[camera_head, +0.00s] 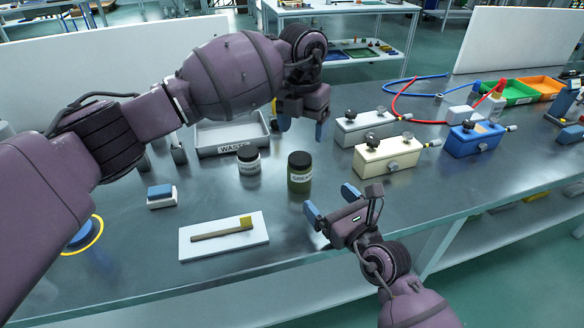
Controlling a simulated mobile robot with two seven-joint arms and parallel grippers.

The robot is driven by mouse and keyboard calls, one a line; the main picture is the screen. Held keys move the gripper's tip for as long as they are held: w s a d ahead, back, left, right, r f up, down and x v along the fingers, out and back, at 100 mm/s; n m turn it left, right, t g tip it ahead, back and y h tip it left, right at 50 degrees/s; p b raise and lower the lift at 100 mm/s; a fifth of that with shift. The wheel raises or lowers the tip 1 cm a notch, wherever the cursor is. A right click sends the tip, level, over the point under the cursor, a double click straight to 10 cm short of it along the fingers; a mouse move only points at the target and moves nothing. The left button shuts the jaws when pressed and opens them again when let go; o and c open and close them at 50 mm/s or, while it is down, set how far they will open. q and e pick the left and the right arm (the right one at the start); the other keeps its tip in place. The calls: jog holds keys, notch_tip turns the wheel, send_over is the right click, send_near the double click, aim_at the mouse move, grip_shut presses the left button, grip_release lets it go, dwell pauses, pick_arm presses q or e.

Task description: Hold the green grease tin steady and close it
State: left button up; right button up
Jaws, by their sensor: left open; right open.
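The green grease tin (300,178) stands upright on the metal bench near the middle of the head view, its label facing me. A dark lid (300,158) sits on top of it; I cannot tell whether it is tight. My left gripper (299,122) is open and empty, above and behind the tin in the picture, with blue fingertips pointing down. My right gripper (332,205) is open and empty, in front of the tin and to its right, fingers pointing toward the upper left. Neither gripper visibly touches the tin.
A dark-lidded jar (249,161) stands close left of the tin, before a grey waste tray (222,150). A brush (222,230) lies on a white board (250,243). A cream valve box (388,157) stands to the right.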

aim_at(306, 176)
pick_arm(q)
jog(key=shift+w+a+r, duration=0.1)
jog(key=shift+w+a, duration=0.1)
jog(key=shift+a, duration=0.1)
pick_arm(e)
jog(key=shift+w, duration=0.15)
pick_arm(q)
jog(key=shift+s, duration=0.1)
pick_arm(e)
jog(key=x, duration=1)
jog(key=shift+w+a, duration=0.25)
jog(key=shift+c, duration=0.4)
